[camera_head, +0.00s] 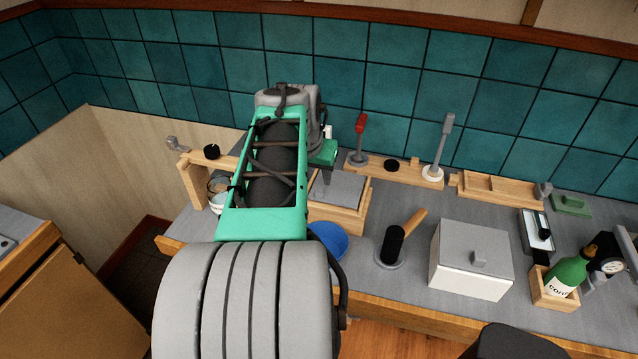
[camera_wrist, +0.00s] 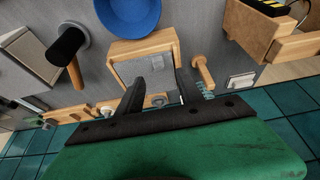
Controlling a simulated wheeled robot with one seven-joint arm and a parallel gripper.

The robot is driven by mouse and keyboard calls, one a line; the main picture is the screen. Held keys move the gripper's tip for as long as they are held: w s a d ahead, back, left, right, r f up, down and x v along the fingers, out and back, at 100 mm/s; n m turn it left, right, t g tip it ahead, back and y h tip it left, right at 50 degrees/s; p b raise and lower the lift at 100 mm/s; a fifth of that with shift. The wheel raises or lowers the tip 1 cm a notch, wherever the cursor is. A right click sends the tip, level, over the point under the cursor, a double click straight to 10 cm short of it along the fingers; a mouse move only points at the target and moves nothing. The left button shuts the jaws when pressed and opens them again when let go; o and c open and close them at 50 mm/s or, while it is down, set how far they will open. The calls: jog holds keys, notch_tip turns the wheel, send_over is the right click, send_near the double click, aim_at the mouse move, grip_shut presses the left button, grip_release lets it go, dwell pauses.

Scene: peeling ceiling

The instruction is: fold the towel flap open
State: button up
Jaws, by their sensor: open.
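A wooden box or tray with a flat grey square piece on top (camera_head: 338,188) stands on the counter just right of my forearm. The grey piece may be the towel, but I cannot tell for sure. In the wrist view the wooden box (camera_wrist: 128,49) and the grey piece (camera_wrist: 147,66) lie beyond my fingers. My gripper (camera_wrist: 160,80) is open, with its two dark fingers apart and nothing visibly held between them. The fingers overlap the box's near part in the picture; contact cannot be told. In the head view my arm hides part of the box.
A blue bowl (camera_head: 328,241) is close in front of the box. A black cylinder with a wooden handle (camera_head: 392,243), a white lidded box (camera_head: 469,260) and a green bottle (camera_head: 568,272) stand to the right. Upright levers (camera_head: 359,140) stand behind, before the tiled wall.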

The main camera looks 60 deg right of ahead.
aim_at(320, 189)
jog(key=p+x, duration=0.1)
jog(key=x, duration=0.6)
jog(key=shift+s+d+f+p, duration=0.1)
jog(key=shift+d+f+p, duration=0.15)
jog(key=shift+f+p, duration=0.1)
grip_shut()
dwell(1.0)
